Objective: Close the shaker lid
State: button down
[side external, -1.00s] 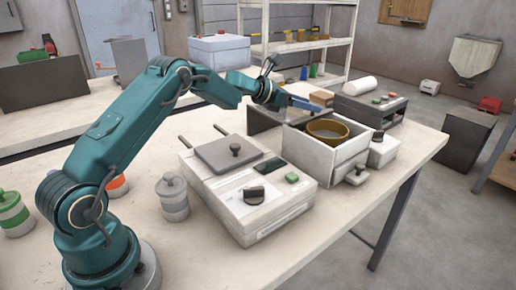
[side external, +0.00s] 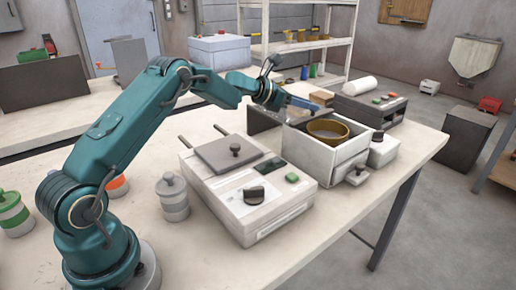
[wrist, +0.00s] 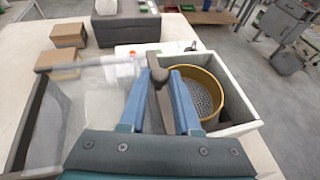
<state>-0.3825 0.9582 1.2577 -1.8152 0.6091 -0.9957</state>
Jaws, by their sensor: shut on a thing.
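The shaker is an open white box (side external: 321,150) on the bench, with a brass-rimmed sieve (side external: 328,130) inside. In the wrist view the sieve (wrist: 196,92) lies right of my fingers, its mesh showing. My gripper (side external: 300,103) is over the box's far left side. In the wrist view my blue fingers (wrist: 160,80) are shut on a dark grey bar (wrist: 163,105), which looks like the lid's handle. A clear, see-through panel (wrist: 95,75), apparently the lid, shows left of the fingers. The box is uncovered over the sieve. How the bar joins the panel is hidden.
A dark upright panel (side external: 262,119) stands left of the box. A grey control unit (side external: 370,107) and small cartons (side external: 321,97) stand behind. A sealer-like machine (side external: 245,190) stands in front, and a small jar (side external: 382,149) to the right.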

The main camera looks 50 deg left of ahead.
dwell(0.8)
jog(key=d, duration=1.4)
jog(key=shift+r, duration=0.15)
jog(key=shift+d, duration=0.15)
jog(key=c, duration=0.6)
grip_release()
jog(key=shift+s, duration=0.1)
jog(key=shift+v, duration=2.5)
